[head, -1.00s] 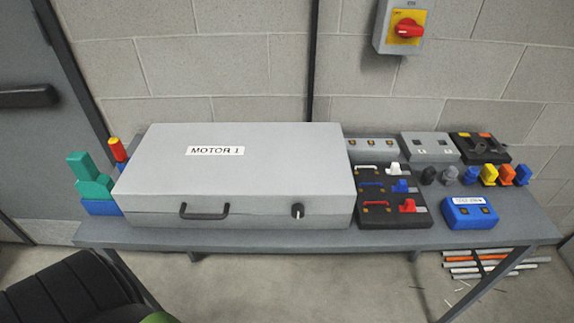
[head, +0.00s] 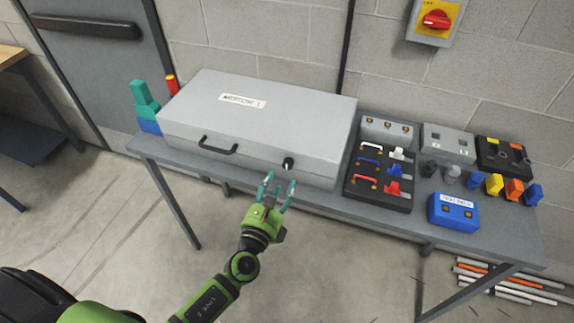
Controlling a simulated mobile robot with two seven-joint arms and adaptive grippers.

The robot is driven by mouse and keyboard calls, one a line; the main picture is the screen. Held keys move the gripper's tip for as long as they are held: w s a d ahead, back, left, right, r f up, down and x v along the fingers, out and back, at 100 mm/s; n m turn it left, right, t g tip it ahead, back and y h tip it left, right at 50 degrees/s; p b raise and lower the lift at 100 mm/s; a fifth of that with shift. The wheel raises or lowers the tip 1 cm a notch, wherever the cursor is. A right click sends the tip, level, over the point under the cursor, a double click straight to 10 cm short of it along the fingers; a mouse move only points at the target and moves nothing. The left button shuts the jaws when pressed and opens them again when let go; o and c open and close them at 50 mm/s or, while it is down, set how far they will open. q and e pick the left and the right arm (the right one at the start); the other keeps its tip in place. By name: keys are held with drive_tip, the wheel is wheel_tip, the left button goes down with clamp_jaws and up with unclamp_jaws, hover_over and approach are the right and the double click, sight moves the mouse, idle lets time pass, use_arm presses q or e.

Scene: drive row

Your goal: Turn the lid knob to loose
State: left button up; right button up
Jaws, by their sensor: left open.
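The lid knob (head: 288,164) is a small black knob with a pale mark, on the front face of the grey motor box (head: 270,112), right of the black handle (head: 217,146). The box lid is shut and has a white label on top. My left gripper (head: 278,184) is green with teal fingers. It is open and empty, with its fingertips just below and in front of the knob in the picture. I cannot tell whether a fingertip touches the knob or box. My right gripper is not in view.
The grey table (head: 325,207) also holds a black switch panel (head: 379,178), a blue box (head: 453,212) and several coloured knobs to the right. A teal-and-blue item (head: 147,108) stands left of the box. A red rotary switch (head: 437,19) is on the wall.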

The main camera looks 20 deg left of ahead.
sight(287, 168)
use_arm(q)
drive_tip(key=w, duration=0.3)
drive_tip(key=shift+a, duration=0.2)
drive_tip(key=shift+w+d+p, duration=0.2)
drive_tip(key=shift+w+p, duration=0.2)
drive_tip(key=shift+w, duration=0.8)
drive_tip(key=shift+w+d, duration=0.1)
drive_tip(key=shift+w, duration=0.25)
drive_tip(key=shift+w+f, duration=0.1)
drive_tip(key=shift+w, duration=0.15)
clamp_jaws()
drive_tip(key=shift+s, duration=0.1)
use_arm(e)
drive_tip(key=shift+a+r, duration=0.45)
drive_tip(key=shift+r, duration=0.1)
